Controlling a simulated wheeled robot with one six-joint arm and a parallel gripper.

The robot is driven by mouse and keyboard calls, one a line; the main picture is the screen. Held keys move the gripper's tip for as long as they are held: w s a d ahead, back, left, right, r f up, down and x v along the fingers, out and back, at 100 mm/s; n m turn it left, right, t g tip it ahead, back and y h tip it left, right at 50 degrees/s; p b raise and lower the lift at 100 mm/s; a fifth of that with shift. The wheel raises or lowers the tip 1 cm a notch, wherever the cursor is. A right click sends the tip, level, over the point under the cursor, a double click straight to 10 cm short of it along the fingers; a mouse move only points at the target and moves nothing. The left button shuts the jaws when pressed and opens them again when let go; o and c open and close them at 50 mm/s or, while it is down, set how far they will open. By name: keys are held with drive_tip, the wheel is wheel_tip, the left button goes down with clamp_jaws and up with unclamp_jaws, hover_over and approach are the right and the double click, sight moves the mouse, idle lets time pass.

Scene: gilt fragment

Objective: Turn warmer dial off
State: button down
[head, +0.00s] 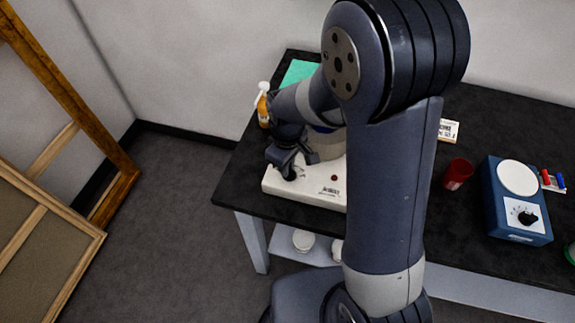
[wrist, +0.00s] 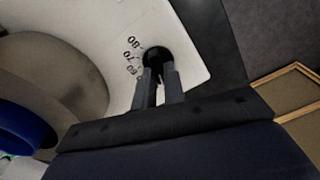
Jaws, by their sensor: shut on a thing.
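The warmer (head: 305,200) is a low white box at the left front of the black table, with a red mark and dark lettering on its front. In the wrist view its white top (wrist: 188,20) carries a round black dial (wrist: 154,53) with printed numbers beside it. My gripper (head: 290,175) reaches down to the warmer's left end. In the wrist view my gripper (wrist: 158,78) has its two fingers shut on the dial, one on each side. The fingers hide part of the dial, so its pointer setting cannot be read. A round grey vessel (wrist: 65,65) sits on the warmer.
Wooden frames (head: 75,110) lean at the left. My arm hides the table's middle.

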drive_tip(key=shift+n, duration=0.4)
drive_tip(key=c, duration=1.5)
unclamp_jaws()
drive_tip(key=shift+r, duration=0.1)
wheel_tip(320, 180, up, 11)
drive_tip(key=shift+f+b, duration=0.15)
drive_tip(key=shift+b, duration=0.3)
drive_tip(key=shift+f, duration=0.1)
wheel_tip(320, 180, down, 10)
drive_tip(key=shift+f+p, duration=0.15)
drive_tip(key=shift+p, duration=0.3)
drive_tip(key=shift+f, duration=0.2)
drive_tip(key=shift+m, duration=0.4)
